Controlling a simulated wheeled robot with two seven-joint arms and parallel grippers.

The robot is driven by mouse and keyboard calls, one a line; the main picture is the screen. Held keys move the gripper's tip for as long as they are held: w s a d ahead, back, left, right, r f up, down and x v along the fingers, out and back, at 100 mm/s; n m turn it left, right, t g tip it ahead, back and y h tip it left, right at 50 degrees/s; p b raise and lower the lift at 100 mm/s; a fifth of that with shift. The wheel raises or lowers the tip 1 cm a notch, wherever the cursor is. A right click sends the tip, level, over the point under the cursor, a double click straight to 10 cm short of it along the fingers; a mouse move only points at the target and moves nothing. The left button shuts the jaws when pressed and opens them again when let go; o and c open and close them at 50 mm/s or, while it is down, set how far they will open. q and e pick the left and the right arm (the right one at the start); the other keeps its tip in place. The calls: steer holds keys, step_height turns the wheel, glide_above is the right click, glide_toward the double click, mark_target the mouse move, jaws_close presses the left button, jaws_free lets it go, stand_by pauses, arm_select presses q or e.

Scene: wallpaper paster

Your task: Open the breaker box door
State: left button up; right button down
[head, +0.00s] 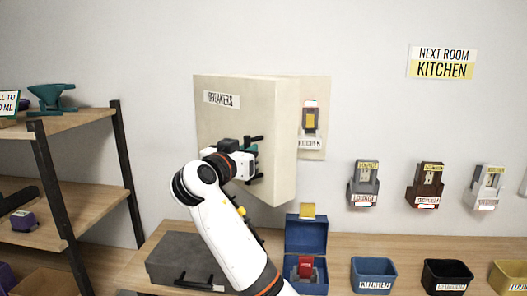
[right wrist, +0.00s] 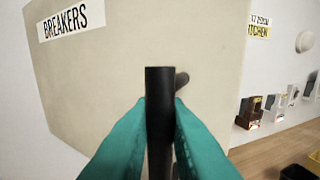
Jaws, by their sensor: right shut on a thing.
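The breaker box door (head: 235,120) is a beige, deep panel labelled BREAKERS on the wall. It stands partly open, its right edge swung out from the wall. It fills much of the right wrist view (right wrist: 150,40). Behind its right edge, a beige backing (head: 316,142) shows with a yellow switch (head: 310,121) labelled KITCHEN. The rest of the inside is hidden. My right gripper (head: 253,152) is shut on the door's black bar handle (right wrist: 160,100), with a teal finger on each side of it. My left gripper is not in view.
A wooden bench (head: 340,245) below holds a grey case (head: 185,258), an open blue box (head: 306,238) and several bins. Small labelled wall units (head: 364,185) hang to the right. A shelf rack (head: 75,190) stands at the left.

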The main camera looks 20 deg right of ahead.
steer(key=shift+a, duration=0.35)
steer(key=shift+r, duration=0.1)
steer(key=c, duration=1.5)
jaws_free()
steer(key=shift+w, duration=0.2)
steer(key=shift+s, duration=0.1)
steer(key=b+v, duration=0.2)
steer(key=v, duration=1)
steer(key=shift+b, duration=0.35)
